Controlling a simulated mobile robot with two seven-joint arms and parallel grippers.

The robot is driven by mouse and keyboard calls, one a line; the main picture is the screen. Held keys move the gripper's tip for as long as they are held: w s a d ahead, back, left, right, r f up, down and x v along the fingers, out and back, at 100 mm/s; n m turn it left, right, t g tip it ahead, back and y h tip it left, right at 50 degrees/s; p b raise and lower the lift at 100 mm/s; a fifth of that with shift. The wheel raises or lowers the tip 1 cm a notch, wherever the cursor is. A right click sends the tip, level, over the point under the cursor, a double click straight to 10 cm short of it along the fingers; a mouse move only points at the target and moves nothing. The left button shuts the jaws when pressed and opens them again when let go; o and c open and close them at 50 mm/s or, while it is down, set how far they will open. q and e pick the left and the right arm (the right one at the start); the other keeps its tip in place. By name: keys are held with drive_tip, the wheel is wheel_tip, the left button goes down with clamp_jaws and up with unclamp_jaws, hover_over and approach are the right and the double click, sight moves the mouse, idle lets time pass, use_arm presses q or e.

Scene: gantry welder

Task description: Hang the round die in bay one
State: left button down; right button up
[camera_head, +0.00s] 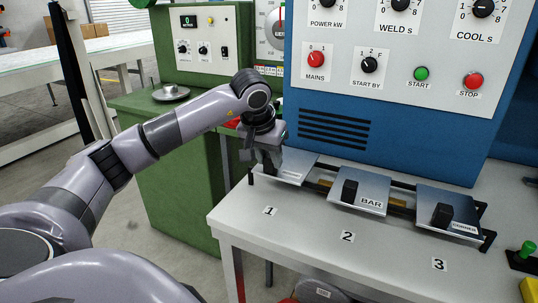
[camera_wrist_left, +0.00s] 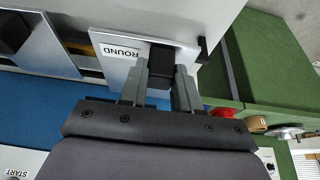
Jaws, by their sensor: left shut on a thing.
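The round die is a flat grey metal plate (camera_head: 291,168) at bay one, above the label 1 (camera_head: 270,211) on the bench. In the left wrist view the plate (camera_wrist_left: 120,72) reads ROUND, and its black block handle (camera_wrist_left: 160,62) sits between my fingers. My left gripper (camera_head: 266,160) is shut on that handle, and in the left wrist view its fingers (camera_wrist_left: 162,85) straddle it. The plate lies at the dark rail; whether it is seated on it I cannot tell. My right gripper is not in view.
The BAR die (camera_head: 372,198) is in bay two and another lettered die (camera_head: 458,223) in bay three. The blue welder panel (camera_head: 400,110) rises behind the bench (camera_head: 310,235). A green cabinet (camera_head: 175,185) stands to the left. The bench front is mostly clear.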

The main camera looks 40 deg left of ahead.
use_arm(q)
drive_tip(key=shift+f+b, duration=0.45)
drive_tip(key=shift+f, duration=0.25)
drive_tip(key=c, duration=0.7)
unclamp_jaws()
drive_tip(key=shift+c, duration=0.2)
drive_tip(key=shift+f, duration=0.15)
drive_tip(key=a+v, duration=0.1)
drive_tip(key=v, duration=0.6)
drive_tip(key=shift+d, duration=0.5)
